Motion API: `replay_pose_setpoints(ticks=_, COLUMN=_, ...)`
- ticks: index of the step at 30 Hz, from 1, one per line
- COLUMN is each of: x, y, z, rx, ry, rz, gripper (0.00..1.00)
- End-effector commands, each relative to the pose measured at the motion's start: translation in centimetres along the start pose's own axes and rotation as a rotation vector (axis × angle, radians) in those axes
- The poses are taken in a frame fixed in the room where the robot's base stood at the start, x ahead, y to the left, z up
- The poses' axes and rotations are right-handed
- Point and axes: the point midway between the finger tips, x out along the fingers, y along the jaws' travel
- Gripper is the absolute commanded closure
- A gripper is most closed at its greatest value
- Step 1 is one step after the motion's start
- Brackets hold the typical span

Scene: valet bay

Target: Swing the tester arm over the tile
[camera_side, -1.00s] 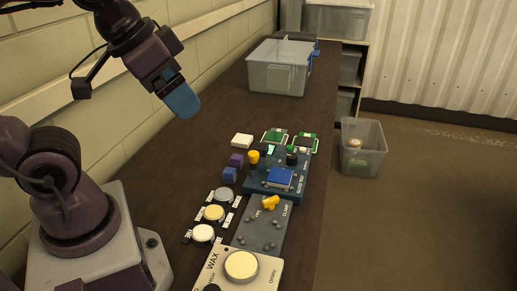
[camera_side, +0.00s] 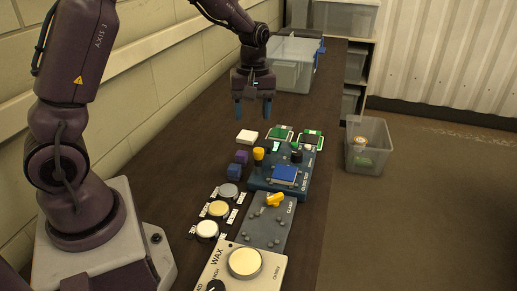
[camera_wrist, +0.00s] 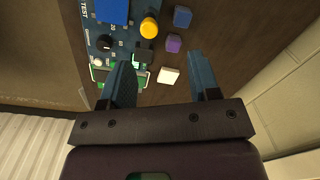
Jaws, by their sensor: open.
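The dark blue tester board (camera_side: 260,186) lies on the bench in the side view, and its "TEST" edge shows in the wrist view (camera_wrist: 88,30). A flat blue tile (camera_side: 284,174) rests on it and is cut off at the top of the wrist view (camera_wrist: 112,10). A yellow knob (camera_side: 258,153) stands at the board's left far corner, beside the tile; it shows in the wrist view (camera_wrist: 149,27). I cannot clearly make out the arm bar itself. My gripper (camera_side: 253,110) is open and empty, pointing down above the bench beyond the board. Its fingers are apart in the wrist view (camera_wrist: 162,72).
A white block (camera_side: 247,137), a purple block (camera_side: 241,157) and a blue block (camera_side: 234,171) stand left of the board. A clamp plate (camera_side: 262,232) with a yellow lever (camera_side: 275,200) lies nearer. A clear bin (camera_side: 290,65) stands behind.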

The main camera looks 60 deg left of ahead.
Motion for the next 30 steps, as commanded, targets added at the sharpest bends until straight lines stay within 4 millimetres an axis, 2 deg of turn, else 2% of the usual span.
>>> replay_pose_setpoints(ticks=3, x=-0.4, y=1.4, z=-1.5, rx=-0.184, ry=0.017, rz=0.025, gripper=0.44)
replay_pose_setpoints(ticks=6, x=-0.9, y=1.8, z=-1.6, rx=-0.286, ry=0.019, rz=0.041, gripper=0.44)
replay_pose_setpoints(ticks=13, x=0.1, y=1.7, z=-1.5, rx=-0.356, ry=0.014, rz=0.037, gripper=0.44)
replay_pose_setpoints(ticks=17, x=2.2, y=1.7, z=-1.6, rx=-0.355, ry=0.013, rz=0.035, gripper=0.44)
replay_pose_setpoints(ticks=24, x=7.4, y=1.8, z=-1.6, rx=-0.354, ry=0.012, rz=0.034, gripper=0.44)
replay_pose_setpoints(ticks=30, x=10.6, y=2.0, z=-1.7, rx=-0.351, ry=0.014, rz=0.037, gripper=0.44)
